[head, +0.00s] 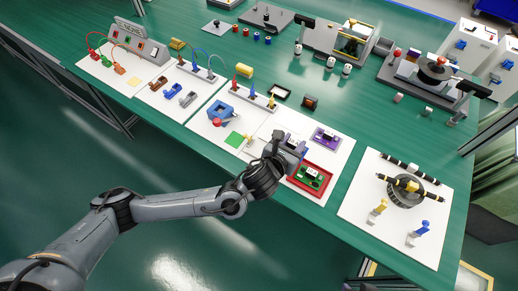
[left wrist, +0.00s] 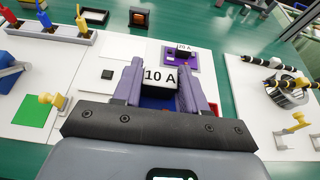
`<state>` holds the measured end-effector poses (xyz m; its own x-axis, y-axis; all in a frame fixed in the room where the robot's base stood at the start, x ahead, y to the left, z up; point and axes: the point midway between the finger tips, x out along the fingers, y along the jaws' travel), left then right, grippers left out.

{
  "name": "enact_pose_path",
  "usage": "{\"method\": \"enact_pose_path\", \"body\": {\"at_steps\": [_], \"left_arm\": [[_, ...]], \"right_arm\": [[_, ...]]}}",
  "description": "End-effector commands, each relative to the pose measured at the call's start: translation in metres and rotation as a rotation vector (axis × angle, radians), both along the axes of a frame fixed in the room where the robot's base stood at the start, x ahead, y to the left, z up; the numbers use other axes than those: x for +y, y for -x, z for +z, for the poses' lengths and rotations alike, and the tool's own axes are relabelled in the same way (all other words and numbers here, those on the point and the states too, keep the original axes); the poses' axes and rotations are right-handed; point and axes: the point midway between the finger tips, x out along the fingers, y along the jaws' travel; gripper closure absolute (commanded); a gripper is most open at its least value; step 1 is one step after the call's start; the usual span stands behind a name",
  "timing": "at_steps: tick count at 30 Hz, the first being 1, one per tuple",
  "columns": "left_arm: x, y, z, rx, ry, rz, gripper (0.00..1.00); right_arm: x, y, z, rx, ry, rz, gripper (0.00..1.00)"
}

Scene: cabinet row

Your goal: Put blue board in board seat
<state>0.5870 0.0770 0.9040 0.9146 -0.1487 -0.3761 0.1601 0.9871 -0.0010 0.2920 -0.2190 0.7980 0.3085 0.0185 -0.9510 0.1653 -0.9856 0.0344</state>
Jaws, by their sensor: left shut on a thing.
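My left gripper (head: 296,147) is over the white mat near the table's front edge. I cannot tell for sure whether that tray is the board seat. My right gripper is not in view.
A purple board (head: 326,138) labelled "20 A" lies beyond the gripper. A green square (head: 234,138) and a blue holder (head: 221,113) are to the left. On the right mat, a dark ring (head: 405,194) stands with black-and-yellow rods. Green table shows between the mats.

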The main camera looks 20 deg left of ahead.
Motion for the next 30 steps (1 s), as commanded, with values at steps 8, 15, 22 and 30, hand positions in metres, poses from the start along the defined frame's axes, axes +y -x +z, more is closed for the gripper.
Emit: {"method": "enact_pose_path", "body": {"at_steps": [8,15,22,30], "left_arm": [[0.055,-0.014,-0.036,0.005,-0.005,0.003,0.9],[0.089,-0.024,-0.057,0.004,-0.003,0.001,0.9],[0.098,-0.026,-0.063,0.003,0.0,0.0,0.9],[0.098,-0.026,-0.093,0.005,-0.001,0.0,0.9]], "right_arm": [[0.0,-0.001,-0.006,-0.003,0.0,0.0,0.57],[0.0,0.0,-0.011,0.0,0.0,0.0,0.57],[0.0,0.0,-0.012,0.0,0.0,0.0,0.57],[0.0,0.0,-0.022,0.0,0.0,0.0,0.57]]}}
